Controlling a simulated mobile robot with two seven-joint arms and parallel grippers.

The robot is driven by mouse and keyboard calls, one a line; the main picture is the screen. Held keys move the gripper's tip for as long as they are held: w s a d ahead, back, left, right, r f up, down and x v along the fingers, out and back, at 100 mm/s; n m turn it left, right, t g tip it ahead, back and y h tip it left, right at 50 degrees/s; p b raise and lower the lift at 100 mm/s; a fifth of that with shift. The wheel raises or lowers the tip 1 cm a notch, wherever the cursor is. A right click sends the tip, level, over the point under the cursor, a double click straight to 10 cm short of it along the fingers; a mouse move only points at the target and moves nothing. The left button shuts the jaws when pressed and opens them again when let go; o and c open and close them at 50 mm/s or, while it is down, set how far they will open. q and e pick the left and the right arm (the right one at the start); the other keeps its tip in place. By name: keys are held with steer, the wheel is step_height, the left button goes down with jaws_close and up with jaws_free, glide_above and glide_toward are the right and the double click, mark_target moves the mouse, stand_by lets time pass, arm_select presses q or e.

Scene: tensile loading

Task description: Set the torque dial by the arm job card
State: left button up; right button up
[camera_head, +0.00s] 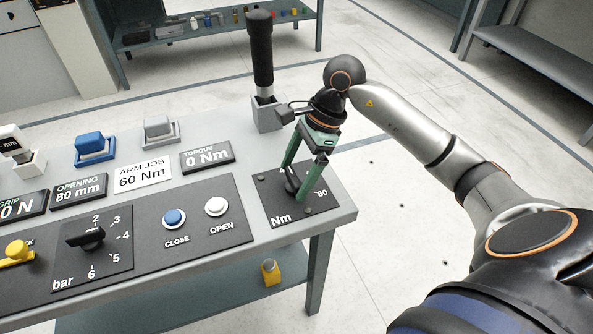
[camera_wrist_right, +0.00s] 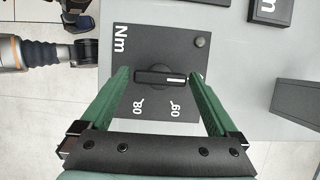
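The torque dial is a black panel (camera_head: 268,205) marked Nm at the bench's right end, with a dark bar knob (camera_wrist_right: 160,77). In the right wrist view the knob's white mark lies toward the right end of the bar, and 60 and 80 show below it. My right gripper (camera_head: 292,182) reaches down over the dial. Its green fingers stand on either side of the knob, open, with gaps showing at both sides. The arm job card (camera_head: 142,175) reads 60 Nm. The torque display (camera_head: 206,156) reads 0 Nm. My left gripper is not in view.
Left of the dial are a white OPEN button (camera_head: 215,206), a blue CLOSE button (camera_head: 174,217) and a bar dial (camera_head: 88,238). A black upright handle in a grey holder (camera_head: 267,115) stands behind the dial, close to my right gripper. The bench edge is just right of the dial.

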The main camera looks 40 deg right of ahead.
steer(key=c, duration=1.1)
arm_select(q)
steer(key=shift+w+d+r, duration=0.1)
arm_select(e)
steer(key=shift+m, duration=0.3)
steer(key=shift+s+m+t, duration=0.1)
steer(key=shift+m+t, duration=0.2)
steer(key=shift+m, duration=0.2)
steer(key=m+t+h+b, duration=0.1)
steer(key=m, duration=0.3)
steer(key=m+t+h+b, duration=0.1)
steer(key=m, duration=0.3)
steer(key=shift+s+a+m+t+b, duration=0.1)
steer(key=shift+a+m+t+b, duration=0.1)
steer(key=shift+m+t+b, duration=0.15)
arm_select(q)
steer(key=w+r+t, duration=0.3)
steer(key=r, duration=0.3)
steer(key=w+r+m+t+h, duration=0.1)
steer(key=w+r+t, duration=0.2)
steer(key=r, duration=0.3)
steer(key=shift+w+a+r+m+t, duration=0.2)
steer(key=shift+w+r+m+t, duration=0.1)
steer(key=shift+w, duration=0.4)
arm_select(e)
steer(key=shift+m+h, duration=0.5)
steer(key=shift+m, duration=0.35)
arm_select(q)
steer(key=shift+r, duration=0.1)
